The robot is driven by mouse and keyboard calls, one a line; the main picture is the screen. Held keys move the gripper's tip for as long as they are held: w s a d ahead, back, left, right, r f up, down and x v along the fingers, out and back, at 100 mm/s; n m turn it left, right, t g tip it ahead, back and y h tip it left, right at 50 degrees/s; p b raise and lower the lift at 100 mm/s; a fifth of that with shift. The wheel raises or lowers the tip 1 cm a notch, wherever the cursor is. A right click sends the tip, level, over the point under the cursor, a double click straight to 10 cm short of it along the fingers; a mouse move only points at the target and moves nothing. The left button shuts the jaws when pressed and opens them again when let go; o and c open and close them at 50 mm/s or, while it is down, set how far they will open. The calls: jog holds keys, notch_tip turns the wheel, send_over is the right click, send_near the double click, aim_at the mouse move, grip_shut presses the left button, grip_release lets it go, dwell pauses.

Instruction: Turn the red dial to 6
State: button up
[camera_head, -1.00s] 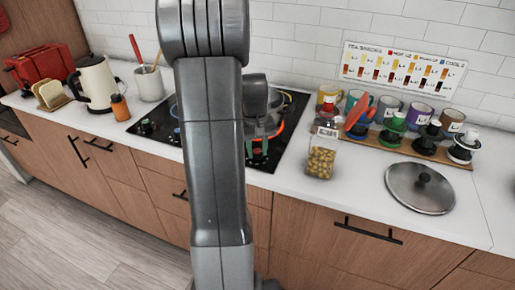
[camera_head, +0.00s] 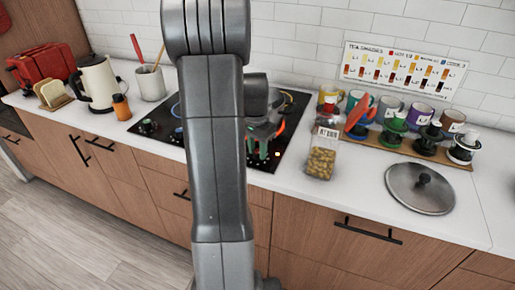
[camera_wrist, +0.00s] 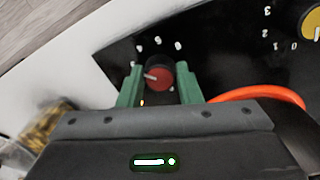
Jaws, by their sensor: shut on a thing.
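The red dial (camera_wrist: 159,77) is a round knob with a dark rim and a red face on the black cooktop panel, in the wrist view. A white pointer line on its face points to the left in that view. Small white numerals arc around its far side, too blurred to read surely. My gripper (camera_wrist: 158,85) has green fingers on both sides of the dial and is shut on it. In the head view my gripper (camera_head: 263,148) is at the cooktop's front right, partly behind my arm, and the dial cannot be made out there.
A yellow dial (camera_wrist: 313,22) is at the wrist view's upper right. An orange glowing burner ring (camera_wrist: 262,94) lies close by. A glass jar (camera_head: 321,160) stands right of the cooktop (camera_head: 154,127), with a round lid (camera_head: 420,190) farther right.

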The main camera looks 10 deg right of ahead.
jog(key=m, duration=0.5)
jog(key=shift+w+r+m, duration=0.1)
jog(key=shift+m, duration=0.2)
jog(key=m, duration=0.5)
jog(key=shift+w+d+p, duration=0.1)
jog(key=shift+p, duration=0.3)
jog(key=m, duration=0.5)
jog(key=shift+m, duration=0.4)
jog(key=shift+d+m+y+p, duration=0.1)
jog(key=shift+m+y+p, duration=0.3)
jog(key=shift+m, duration=1.8)
jog(key=o, duration=1)
jog(key=shift+c, duration=0.2)
notch_tip(320, 180, up, 14)
jog(key=shift+d, duration=0.25)
jog(key=shift+w+f, duration=0.1)
jog(key=shift+f, duration=0.15)
